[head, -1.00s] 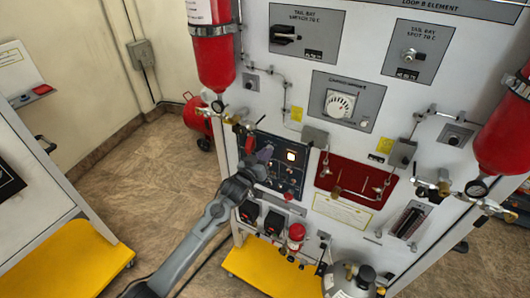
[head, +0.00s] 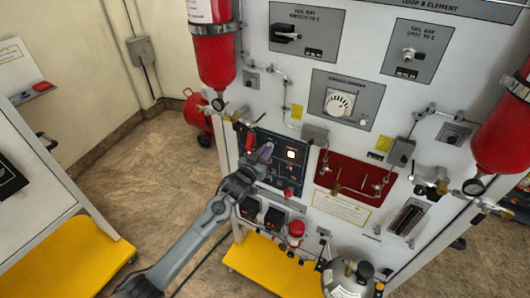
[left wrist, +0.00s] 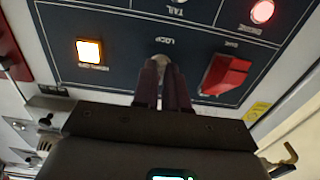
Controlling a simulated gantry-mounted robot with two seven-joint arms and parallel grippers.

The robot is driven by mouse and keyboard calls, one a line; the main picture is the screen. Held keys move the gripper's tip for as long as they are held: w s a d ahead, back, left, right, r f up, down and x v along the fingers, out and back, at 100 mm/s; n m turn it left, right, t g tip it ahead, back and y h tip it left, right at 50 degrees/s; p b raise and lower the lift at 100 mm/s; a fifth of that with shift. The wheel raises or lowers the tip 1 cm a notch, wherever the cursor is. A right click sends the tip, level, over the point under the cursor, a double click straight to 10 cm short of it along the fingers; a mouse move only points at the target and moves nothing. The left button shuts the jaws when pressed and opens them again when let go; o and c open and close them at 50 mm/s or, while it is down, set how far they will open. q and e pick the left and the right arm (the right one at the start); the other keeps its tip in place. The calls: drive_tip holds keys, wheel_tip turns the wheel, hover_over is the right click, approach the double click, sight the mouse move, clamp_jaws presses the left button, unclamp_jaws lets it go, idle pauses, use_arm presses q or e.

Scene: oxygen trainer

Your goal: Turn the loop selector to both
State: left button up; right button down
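The loop selector (left wrist: 161,61) is a small pale knob below the word LOOP on the dark control panel (head: 285,178). In the left wrist view my left gripper (left wrist: 163,72) has its two dark fingers close together, with the knob's top showing between and just beyond their tips. It looks shut on the knob, whose sides are hidden by the fingers. In the head view my left gripper (head: 264,152) reaches the upper left of this panel and covers the selector. My right gripper is in neither view.
A red switch (left wrist: 226,73) stands close beside the fingers. A lit amber button (left wrist: 90,51) and a lit red lamp (left wrist: 262,11) are on the same panel. A red cylinder (head: 212,50) hangs above the panel. A yellow base (head: 270,265) juts out below.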

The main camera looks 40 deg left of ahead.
use_arm(q)
drive_tip(key=o, duration=0.4)
drive_tip(key=s, duration=0.3)
drive_tip(key=s+d, duration=0.1)
drive_tip(key=s, duration=0.6)
drive_tip(key=shift+s+d, duration=0.3)
drive_tip(key=shift+d, duration=0.1)
